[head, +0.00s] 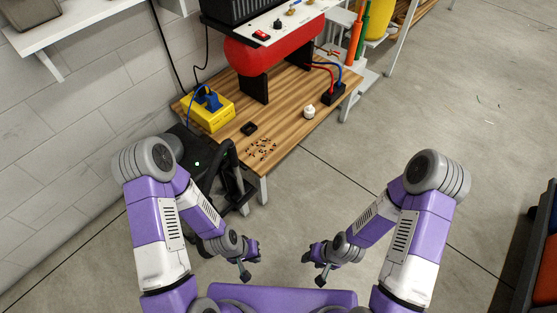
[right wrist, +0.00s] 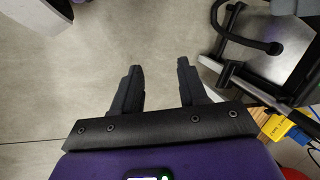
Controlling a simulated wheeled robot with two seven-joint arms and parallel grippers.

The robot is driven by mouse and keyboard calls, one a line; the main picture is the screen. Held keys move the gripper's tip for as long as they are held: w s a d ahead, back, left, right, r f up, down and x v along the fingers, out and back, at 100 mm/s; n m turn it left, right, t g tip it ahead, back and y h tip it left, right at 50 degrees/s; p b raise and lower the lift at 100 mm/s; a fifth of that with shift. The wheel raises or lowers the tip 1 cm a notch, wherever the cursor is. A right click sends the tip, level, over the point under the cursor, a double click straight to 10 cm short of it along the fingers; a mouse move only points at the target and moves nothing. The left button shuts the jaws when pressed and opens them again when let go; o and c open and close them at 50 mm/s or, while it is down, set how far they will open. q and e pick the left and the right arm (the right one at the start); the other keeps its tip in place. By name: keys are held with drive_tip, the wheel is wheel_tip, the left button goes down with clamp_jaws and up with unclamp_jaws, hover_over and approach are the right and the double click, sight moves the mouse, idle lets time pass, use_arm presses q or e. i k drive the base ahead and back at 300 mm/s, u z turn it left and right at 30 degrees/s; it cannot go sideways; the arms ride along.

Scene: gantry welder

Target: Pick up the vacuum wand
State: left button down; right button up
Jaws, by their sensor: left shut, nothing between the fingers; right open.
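No vacuum wand can be picked out with certainty. A black machine (head: 184,150) with a small green light stands on the floor left of the wooden table, partly hidden by my left arm. A black tubular frame (head: 236,163) rises at its right side. A black curved tube (right wrist: 246,42) shows at the upper right of the right wrist view; I cannot tell whether it is the wand. My left gripper (head: 251,264) is shut and empty, low in front of my body. My right gripper (head: 313,270) is open and empty beside it; its spread fingers also show in the right wrist view (right wrist: 159,68).
The wooden table (head: 285,122) holds a yellow box (head: 207,112), small dark debris (head: 262,149), a white bottle (head: 309,112) and a black block (head: 334,94). A red tank (head: 280,50) stands at its back. A shelf juts from the left wall.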

sight(243, 190)
drive_tip(key=u, duration=0.3)
drive_tip(key=k, duration=0.6)
drive_tip(key=u, duration=0.85)
drive_tip(key=k, duration=0.45)
drive_tip(key=z, duration=0.45)
drive_tip(key=i, duration=1.8)
drive_tip(key=u, duration=0.9)
